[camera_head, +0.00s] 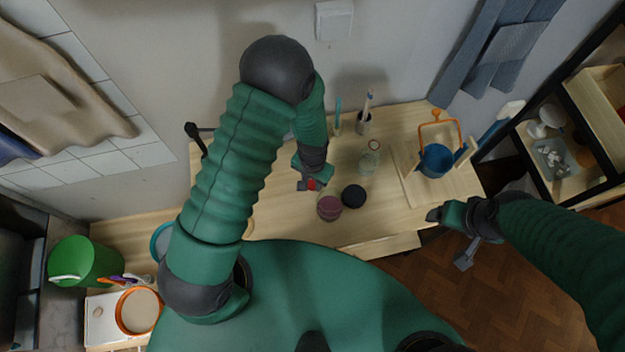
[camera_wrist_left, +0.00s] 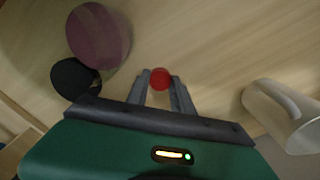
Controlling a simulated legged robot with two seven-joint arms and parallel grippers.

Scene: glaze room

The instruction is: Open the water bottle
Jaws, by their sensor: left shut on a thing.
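A clear glass vessel (camera_head: 369,160), which looks like the water bottle, stands upright on the wooden table. Its top has a reddish ring, and I cannot tell whether it is open. My left gripper (camera_head: 309,186) is to its left, low over the table and apart from it. The left gripper is shut on a small red round cap-like thing (camera_head: 314,185), which also shows between the fingertips in the left wrist view (camera_wrist_left: 160,78). My right gripper (camera_head: 450,235) is off the table's right front edge, apart from the bottle; its jaws are unclear.
A purple round pot (camera_head: 329,207) and a black disc (camera_head: 353,195) sit just in front of the left gripper. A blue bucket (camera_head: 436,161) with an orange handle stands on a board at the right. A cup with brushes (camera_head: 364,123) stands at the back.

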